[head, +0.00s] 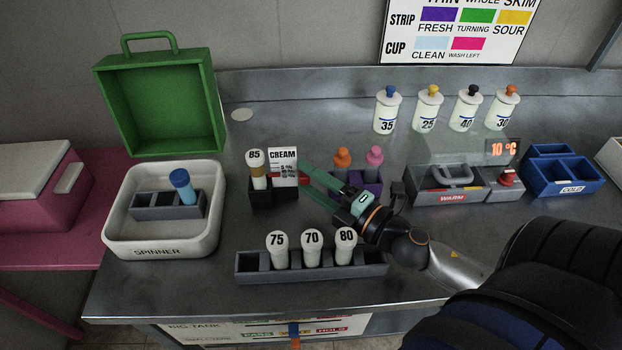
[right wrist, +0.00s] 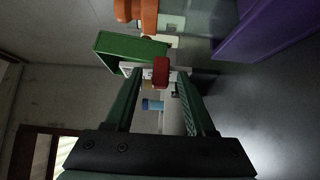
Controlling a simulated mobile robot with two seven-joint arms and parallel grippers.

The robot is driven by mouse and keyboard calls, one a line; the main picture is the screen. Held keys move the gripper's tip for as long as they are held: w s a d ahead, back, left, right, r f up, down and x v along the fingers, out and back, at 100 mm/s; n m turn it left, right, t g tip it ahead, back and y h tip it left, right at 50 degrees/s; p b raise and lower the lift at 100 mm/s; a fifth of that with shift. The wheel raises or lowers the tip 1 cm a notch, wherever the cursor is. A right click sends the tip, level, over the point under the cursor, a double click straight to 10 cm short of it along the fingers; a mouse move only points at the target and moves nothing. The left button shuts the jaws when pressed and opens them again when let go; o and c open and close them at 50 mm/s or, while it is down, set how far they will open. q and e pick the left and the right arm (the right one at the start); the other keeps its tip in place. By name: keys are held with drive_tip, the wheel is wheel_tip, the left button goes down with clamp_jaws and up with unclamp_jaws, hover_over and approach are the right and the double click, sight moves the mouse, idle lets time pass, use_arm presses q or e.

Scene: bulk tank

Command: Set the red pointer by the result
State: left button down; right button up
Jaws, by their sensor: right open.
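My right gripper (head: 318,185) is open, with green fingers pointing left towards the CREAM card (head: 283,163) on its dark stand. In the right wrist view, a small red block (right wrist: 161,72) shows between the fingertips (right wrist: 160,92), in front of a white card; I cannot tell if the fingers touch it or if it is the pointer. A result board (head: 255,331) with green, yellow and red labels is partly cut off at the bottom of the head view. A vial marked 85 (head: 256,170) stands beside the card. My left gripper is not in view.
A rack (head: 250,276) with vials 75, 70 and 80 stands in front. Orange- and pink-topped bottles (head: 374,158) stand just behind my right gripper. The spinner tub (head: 120,240) is left, the warm box (head: 415,190) right. Several numbered jars (head: 387,110) stand behind.

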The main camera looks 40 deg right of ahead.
drive_tip(key=shift+s, duration=0.1)
drive_tip(key=shift+s+f, duration=0.1)
drive_tip(key=shift+s, duration=0.15)
drive_tip(key=b+v, duration=0.3)
drive_tip(key=v, duration=0.7)
drive_tip(key=shift+s+d+b, duration=0.25)
drive_tip(key=shift+b, duration=0.05)
drive_tip(key=shift+s, duration=0.45)
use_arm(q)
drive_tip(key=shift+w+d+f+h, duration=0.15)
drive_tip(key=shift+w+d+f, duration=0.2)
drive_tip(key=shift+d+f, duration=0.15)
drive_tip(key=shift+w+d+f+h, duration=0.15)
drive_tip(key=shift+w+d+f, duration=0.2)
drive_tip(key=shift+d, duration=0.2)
use_arm(e)
drive_tip(key=shift+s+d, duration=0.1)
drive_tip(key=shift+s, duration=0.05)
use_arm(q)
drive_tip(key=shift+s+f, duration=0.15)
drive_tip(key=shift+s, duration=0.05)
